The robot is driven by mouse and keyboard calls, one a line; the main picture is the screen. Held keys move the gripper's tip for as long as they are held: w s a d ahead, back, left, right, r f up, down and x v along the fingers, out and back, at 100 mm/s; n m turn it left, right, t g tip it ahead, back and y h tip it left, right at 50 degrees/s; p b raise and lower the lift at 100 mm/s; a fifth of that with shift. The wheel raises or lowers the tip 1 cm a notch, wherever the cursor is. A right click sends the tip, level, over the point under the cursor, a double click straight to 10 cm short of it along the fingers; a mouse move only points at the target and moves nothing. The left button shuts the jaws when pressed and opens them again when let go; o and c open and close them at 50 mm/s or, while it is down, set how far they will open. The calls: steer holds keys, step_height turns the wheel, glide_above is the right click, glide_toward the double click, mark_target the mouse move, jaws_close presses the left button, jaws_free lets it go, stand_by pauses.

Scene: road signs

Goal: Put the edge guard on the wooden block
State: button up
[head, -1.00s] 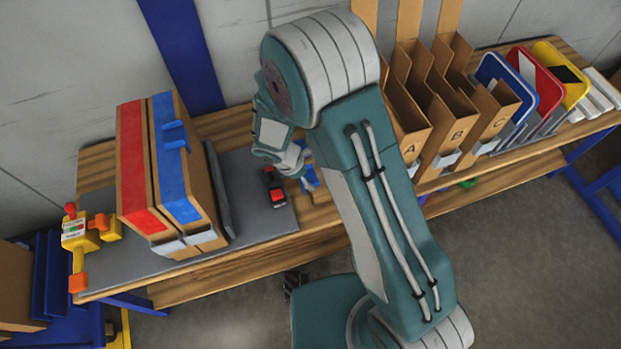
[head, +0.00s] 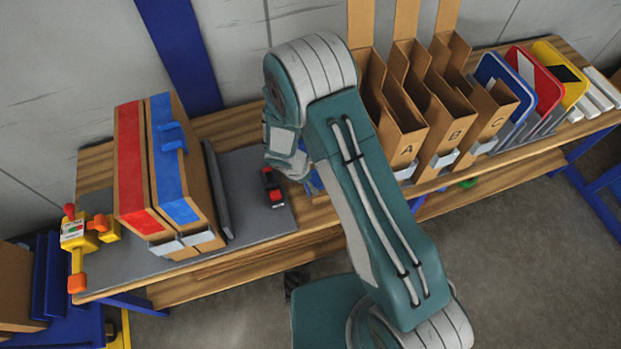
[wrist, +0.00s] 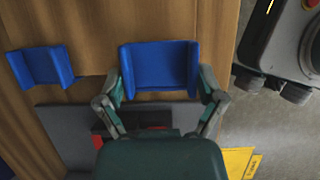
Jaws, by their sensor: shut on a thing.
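A blue edge guard (wrist: 160,66), a U-shaped piece, sits between the fingers of my gripper (wrist: 162,95) in the wrist view. My gripper is shut on it, over the wooden bench top. A second blue guard (wrist: 41,66) lies to its left on the wood. In the head view my arm hides most of the gripper, and a bit of blue (head: 314,182) shows beside it. A blue piece (head: 172,136) sits on the blue-faced one.
A grey mat (head: 250,215) covers the bench's left part, with a small black and red item (head: 273,188) on it. A dark plate (head: 217,190) stands beside the blocks. A yellow device (head: 78,238) is at the left edge. Lettered bins (head: 405,150) and signs (head: 535,80) stand right.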

steer(key=shift+a+f, duration=0.15)
steer(key=shift+f, duration=0.25)
steer(key=o, duration=0.8)
steer(key=shift+o, duration=0.2)
